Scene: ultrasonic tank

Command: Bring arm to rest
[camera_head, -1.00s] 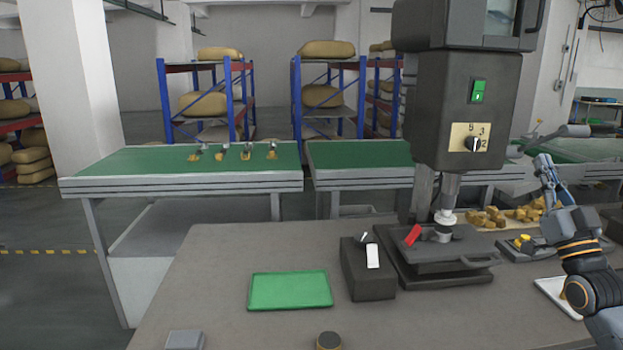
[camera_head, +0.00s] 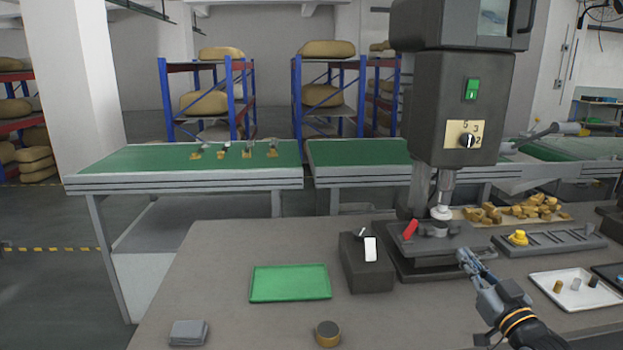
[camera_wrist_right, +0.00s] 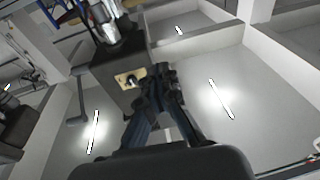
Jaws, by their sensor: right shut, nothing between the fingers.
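My right gripper (camera_head: 466,257) is in the lower right of the head view, its arm coming in from the bottom edge. Its fingers are shut and empty. It is raised, pointing up and left, in front of the right side of the dark machine's base (camera_head: 430,250). In the right wrist view my right gripper (camera_wrist_right: 162,75) shows with its fingers together, and the machine's dark housing with its dial plate (camera_wrist_right: 130,78) lies behind it. My left arm and gripper are not in view.
A white tray (camera_head: 560,313) with small cylinders lies right of my gripper. A slotted grey rack (camera_head: 550,243) with a yellow piece and several brown blocks (camera_head: 540,207) are behind. A green tray (camera_head: 290,298), grey square (camera_head: 188,331) and round puck (camera_head: 327,332) sit left. The front middle tabletop is mostly bare.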

